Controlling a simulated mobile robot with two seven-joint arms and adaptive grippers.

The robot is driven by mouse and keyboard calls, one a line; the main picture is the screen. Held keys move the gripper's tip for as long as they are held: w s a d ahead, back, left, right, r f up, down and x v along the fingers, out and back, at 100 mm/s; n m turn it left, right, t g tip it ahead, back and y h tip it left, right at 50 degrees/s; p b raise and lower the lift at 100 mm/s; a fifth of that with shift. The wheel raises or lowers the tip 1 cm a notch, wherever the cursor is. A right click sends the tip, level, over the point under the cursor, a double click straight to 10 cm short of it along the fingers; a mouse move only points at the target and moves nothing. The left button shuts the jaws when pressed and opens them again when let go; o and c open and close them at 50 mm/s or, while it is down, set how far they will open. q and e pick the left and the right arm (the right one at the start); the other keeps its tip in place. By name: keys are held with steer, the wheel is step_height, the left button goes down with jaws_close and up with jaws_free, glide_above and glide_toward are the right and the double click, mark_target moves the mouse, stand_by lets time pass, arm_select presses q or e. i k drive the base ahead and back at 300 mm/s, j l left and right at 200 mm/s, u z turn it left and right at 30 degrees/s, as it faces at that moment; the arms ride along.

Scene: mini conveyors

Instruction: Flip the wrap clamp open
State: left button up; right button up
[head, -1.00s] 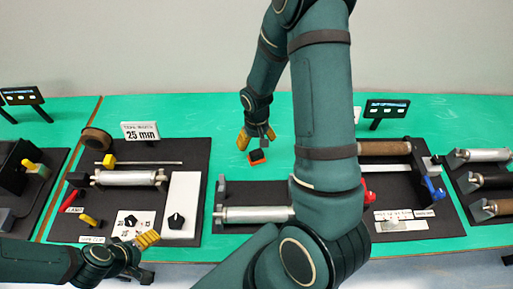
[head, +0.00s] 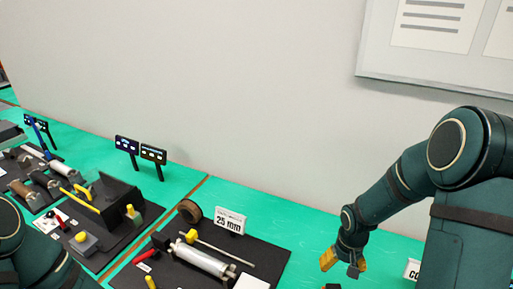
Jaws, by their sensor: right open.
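No part that I can surely tell as the wrap clamp shows. A red lever (head: 144,255) with a small white label beside it is on the dark board (head: 262,257) at the bottom centre, by a silver roller (head: 203,262). A smaller red part (head: 62,218) is on another board at left, by a black housing with yellow bars (head: 82,200). My right gripper (head: 344,264) hangs at the right with its yellow fingers apart, empty and away from both red parts. My left arm enters at the lower left. Its gripper is out of view.
Small display stands (head: 153,155) are at the back left. A dark object (head: 332,286) is cut off below my right gripper. A wall board (head: 440,45) hangs upper right.

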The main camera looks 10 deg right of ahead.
mark_target(149, 253)
steer(key=k, duration=1)
